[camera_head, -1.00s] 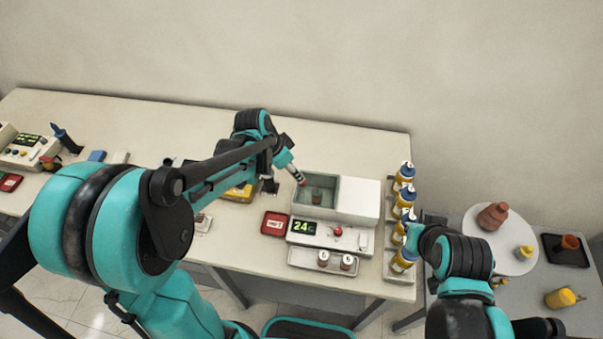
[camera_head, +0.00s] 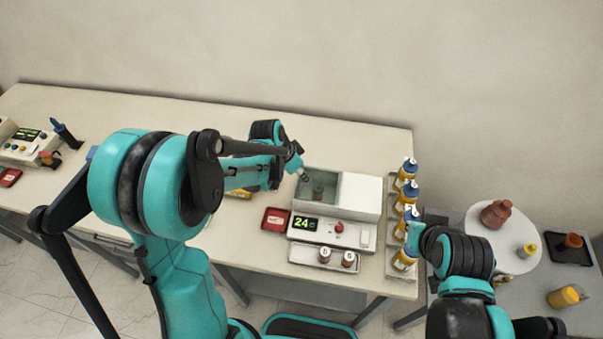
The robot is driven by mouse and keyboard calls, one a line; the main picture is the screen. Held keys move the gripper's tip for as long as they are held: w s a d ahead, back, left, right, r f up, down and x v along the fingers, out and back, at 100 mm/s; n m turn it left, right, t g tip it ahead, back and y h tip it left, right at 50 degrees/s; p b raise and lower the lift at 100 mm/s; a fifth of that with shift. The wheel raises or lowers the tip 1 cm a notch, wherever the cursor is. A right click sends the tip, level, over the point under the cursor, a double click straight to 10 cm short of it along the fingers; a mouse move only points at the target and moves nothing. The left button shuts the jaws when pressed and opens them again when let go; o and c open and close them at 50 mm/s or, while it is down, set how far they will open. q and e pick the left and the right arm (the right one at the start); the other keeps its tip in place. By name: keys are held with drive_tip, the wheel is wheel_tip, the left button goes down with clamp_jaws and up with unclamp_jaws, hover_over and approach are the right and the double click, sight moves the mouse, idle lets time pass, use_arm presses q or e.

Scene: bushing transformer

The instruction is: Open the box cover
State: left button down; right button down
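The box is a white device (camera_head: 328,231) with a green "24" display and a red knob. Its upper part has a grey-walled compartment (camera_head: 321,188) at left, with a small dark object inside, and a white block-like section (camera_head: 359,193) at right. I cannot tell whether a clear cover lies over the compartment. My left gripper (camera_head: 303,175) is at the compartment's rear left corner, small and partly hidden by its wrist; contact and finger opening are unclear. My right gripper (camera_head: 412,222) is beside the bottle row, its fingers mostly hidden.
Several blue-capped bottles (camera_head: 405,259) stand in a rack right of the box. A tray with two small jars (camera_head: 324,257) lies in front, a red case (camera_head: 275,219) at left. A side table holds a round white plate (camera_head: 508,262) and a dark tray (camera_head: 567,249).

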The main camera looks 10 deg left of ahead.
use_arm(q)
drive_tip(key=d+b, duration=0.1)
drive_tip(key=d, duration=1.1)
drive_tip(key=shift+d+b, duration=0.15)
drive_tip(key=shift+b, duration=0.15)
drive_tip(key=c, duration=1.3)
unclamp_jaws()
drive_tip(key=shift+c, duration=0.2)
drive_tip(key=v, duration=1.2)
